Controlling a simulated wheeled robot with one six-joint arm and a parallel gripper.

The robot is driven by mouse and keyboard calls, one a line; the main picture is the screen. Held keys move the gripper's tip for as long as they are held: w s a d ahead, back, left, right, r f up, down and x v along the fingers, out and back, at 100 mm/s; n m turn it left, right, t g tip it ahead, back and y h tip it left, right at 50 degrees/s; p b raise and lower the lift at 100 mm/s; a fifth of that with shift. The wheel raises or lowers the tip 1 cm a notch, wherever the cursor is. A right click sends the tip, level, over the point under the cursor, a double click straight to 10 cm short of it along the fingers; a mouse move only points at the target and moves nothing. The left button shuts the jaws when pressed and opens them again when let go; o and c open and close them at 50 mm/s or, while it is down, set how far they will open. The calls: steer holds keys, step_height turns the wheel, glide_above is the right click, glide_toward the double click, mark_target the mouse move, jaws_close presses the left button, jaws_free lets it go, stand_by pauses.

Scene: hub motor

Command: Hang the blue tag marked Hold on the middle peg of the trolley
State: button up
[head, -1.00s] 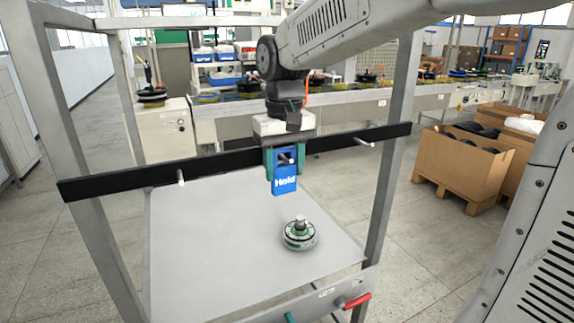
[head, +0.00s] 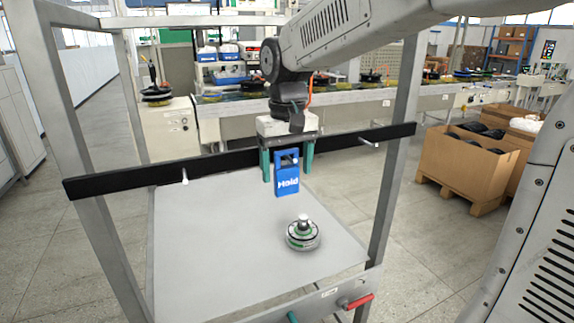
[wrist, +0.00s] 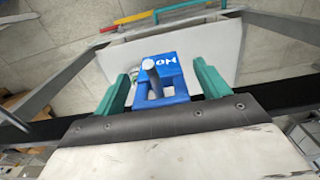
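The blue tag (head: 288,186) with white "Hold" lettering hangs upright at the middle peg (head: 294,159) of the trolley's black bar (head: 115,179). In the wrist view the peg (wrist: 150,66) passes through the opening of the tag (wrist: 174,70). My gripper (head: 288,176) is open around the tag, with one green finger on each side. The wrist view shows a gap between the tag and each finger of my gripper (wrist: 164,82). The gripper body hides part of the bar behind the tag.
The left peg (head: 184,177) and right peg (head: 369,143) are bare. A hub motor (head: 303,235) sits on the trolley's grey shelf (head: 200,265) below. Trolley posts stand either side of the bar. A cardboard box (head: 460,170) stands at the right.

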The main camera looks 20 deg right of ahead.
mark_target(295, 150)
step_height(295, 150, up, 8)
steer(key=shift+f, duration=0.3)
steer(key=s+f, duration=0.3)
steer(key=shift+d, duration=0.15)
steer(key=s+d+f, duration=0.1)
steer(key=s+f, duration=0.2)
steer(key=s, duration=0.4)
steer(key=s+d+f+t, duration=0.1)
steer(key=s+f, duration=0.1)
steer(key=s, duration=0.5)
steer(key=s+f, duration=0.3)
steer(key=s, duration=0.3)
steer(key=shift+s+d+f, duration=0.35)
steer(key=shift+s+d, duration=0.05)
stand_by(0.6)
